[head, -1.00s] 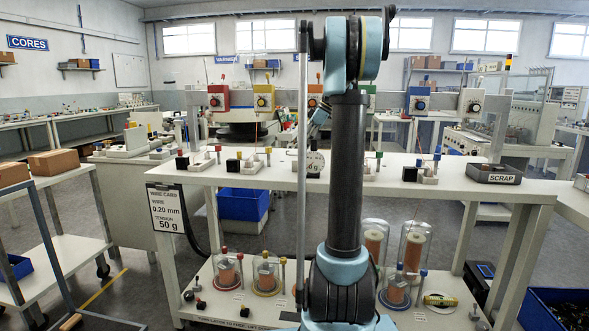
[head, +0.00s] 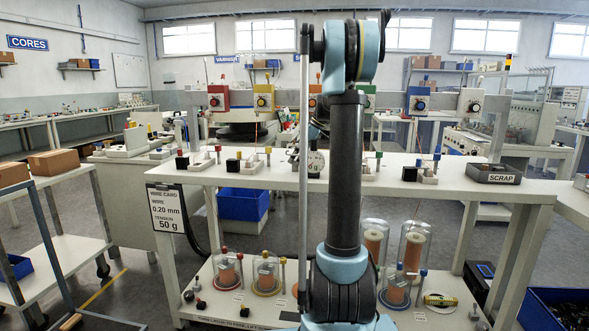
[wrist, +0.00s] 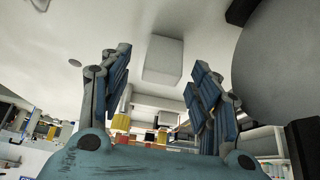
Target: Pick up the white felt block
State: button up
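The white felt block (wrist: 163,60) shows in the wrist view as a plain pale box on a white surface. My gripper (wrist: 160,66) is open, with one dark blue-grey finger on each side of the block in the picture. A gap shows between the block and each finger, and nothing is held. How far the block lies beyond the fingertips is hard to tell. In the head view, my own arm covers the middle of the bench, and I cannot make out the block or the fingers clearly.
A large round grey thing (wrist: 285,65) stands close to the right finger in the wrist view. Small peg stands (head: 205,160) and a scrap tray (head: 494,174) share the bench.

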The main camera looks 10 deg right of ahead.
jog(key=c, duration=0.8)
